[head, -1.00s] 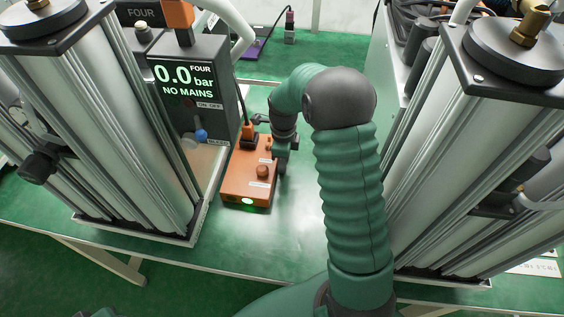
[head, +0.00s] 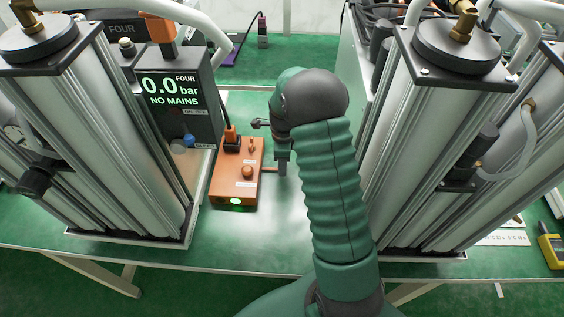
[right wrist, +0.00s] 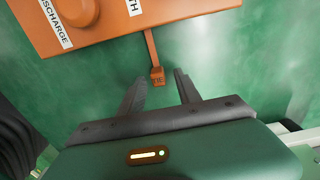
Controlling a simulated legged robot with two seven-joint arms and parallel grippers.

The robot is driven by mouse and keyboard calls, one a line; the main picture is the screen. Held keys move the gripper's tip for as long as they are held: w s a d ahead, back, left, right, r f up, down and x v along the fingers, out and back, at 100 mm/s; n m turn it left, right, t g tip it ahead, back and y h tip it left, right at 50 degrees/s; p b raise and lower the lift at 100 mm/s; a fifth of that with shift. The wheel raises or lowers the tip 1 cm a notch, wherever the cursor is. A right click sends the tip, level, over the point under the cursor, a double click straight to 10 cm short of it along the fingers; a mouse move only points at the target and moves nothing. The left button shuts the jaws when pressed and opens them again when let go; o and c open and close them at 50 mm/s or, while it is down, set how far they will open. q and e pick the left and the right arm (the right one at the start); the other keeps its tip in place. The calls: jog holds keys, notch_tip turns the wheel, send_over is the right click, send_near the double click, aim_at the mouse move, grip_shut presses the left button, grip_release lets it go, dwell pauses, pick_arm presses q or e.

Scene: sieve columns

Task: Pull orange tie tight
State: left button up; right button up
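The orange tie (right wrist: 157,75) is a short strap marked TIE. It sticks out from the side of an orange box (right wrist: 100,22) towards my right gripper. In the head view the tie (head: 270,170) is a small strip at the box's right side. My right gripper (right wrist: 160,85) is open, with its two dark fingers apart. The tie's end lies at the opening between the fingertips, and neither finger visibly touches it. In the head view my right gripper (head: 281,165) is small and partly hidden by my own wrist and arm. My left gripper is not in view.
The orange box (head: 236,185) has a green light and a black cable. A black display (head: 172,95) reads 0.0 bar, NO MAINS. Tall metal columns (head: 110,130) stand left, and more columns (head: 400,150) stand right. The green bench (head: 270,230) is clear before the box. A yellow device (head: 551,250) lies far right.

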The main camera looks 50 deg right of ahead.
jog(key=shift+r, duration=0.15)
notch_tip(320, 180, up, 16)
jog(key=p, duration=0.2)
jog(key=shift+r, duration=0.25)
jog(key=shift+f, duration=0.1)
